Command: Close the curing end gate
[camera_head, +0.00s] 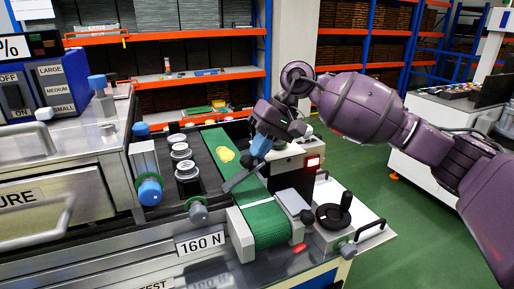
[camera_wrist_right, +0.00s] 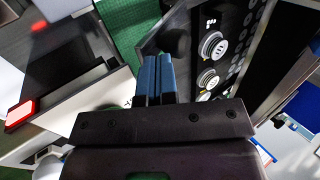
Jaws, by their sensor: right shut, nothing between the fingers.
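A thin dark grey bar (camera_head: 240,179), which looks like the end gate, stands at a slant at the left edge of the green belt (camera_head: 268,222) and reaches partly over it. A grey plate beside the fingers in the right wrist view (camera_wrist_right: 165,32) seems to be the same part. My right gripper (camera_head: 260,147) is above the belt, just beyond the bar's far end, blue fingertips pointing down. Its blue fingers are together and empty in the wrist view (camera_wrist_right: 153,78). Whether they touch the bar cannot be told. My left gripper is not in view.
A yellow piece (camera_head: 224,155) lies farther back on the belt. Round silver parts (camera_head: 187,172) sit in a dark tray left of the belt. A grey-tipped knob (camera_head: 197,211) is near the bar.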

